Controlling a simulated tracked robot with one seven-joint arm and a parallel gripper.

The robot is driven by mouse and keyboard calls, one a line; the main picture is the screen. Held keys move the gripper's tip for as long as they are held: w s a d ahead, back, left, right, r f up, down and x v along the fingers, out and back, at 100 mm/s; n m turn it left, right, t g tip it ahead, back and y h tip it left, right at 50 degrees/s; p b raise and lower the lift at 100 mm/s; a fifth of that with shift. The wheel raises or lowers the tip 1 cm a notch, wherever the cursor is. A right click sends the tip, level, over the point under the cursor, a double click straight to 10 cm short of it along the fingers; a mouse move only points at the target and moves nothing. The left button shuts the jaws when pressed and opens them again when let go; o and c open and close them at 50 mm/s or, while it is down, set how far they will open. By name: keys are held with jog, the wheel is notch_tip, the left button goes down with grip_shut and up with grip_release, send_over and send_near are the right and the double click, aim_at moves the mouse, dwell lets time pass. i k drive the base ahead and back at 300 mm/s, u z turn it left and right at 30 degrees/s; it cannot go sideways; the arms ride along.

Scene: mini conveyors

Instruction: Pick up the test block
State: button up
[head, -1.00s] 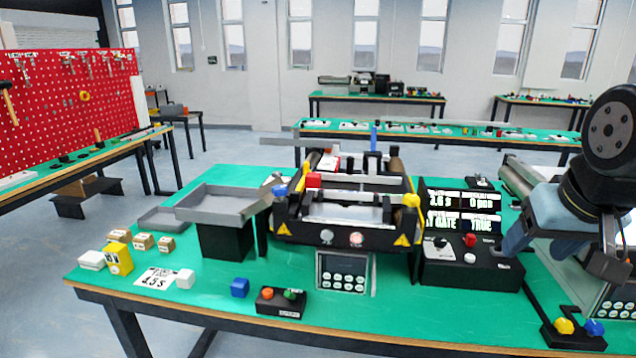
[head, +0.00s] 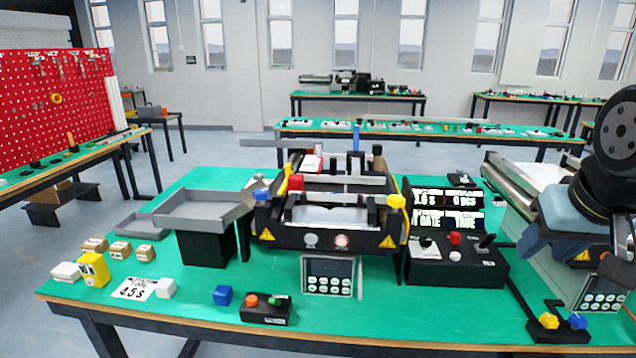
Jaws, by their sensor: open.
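No block carries a label I can read as "test", so I cannot tell which one is the test block. A yellow block (head: 93,269) with black marks stands at the table's left front.
The mini conveyor (head: 325,238) fills the table's middle, with a grey tray (head: 205,209) left of it. A button box (head: 266,309) is at the front. A black control box with displays (head: 455,265) stands between conveyor and gripper. Green table is bare at front centre-right.

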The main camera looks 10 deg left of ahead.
aim_at(295, 182)
jog(key=u, duration=0.55)
jog(key=i, duration=0.15)
jog(key=z, duration=2.75)
jog(key=k, duration=0.95)
jog(key=u, duration=2.8)
jog(key=k, duration=0.1)
jog(key=z, duration=0.85)
jog(key=i, duration=1)
jog(key=z, duration=0.05)
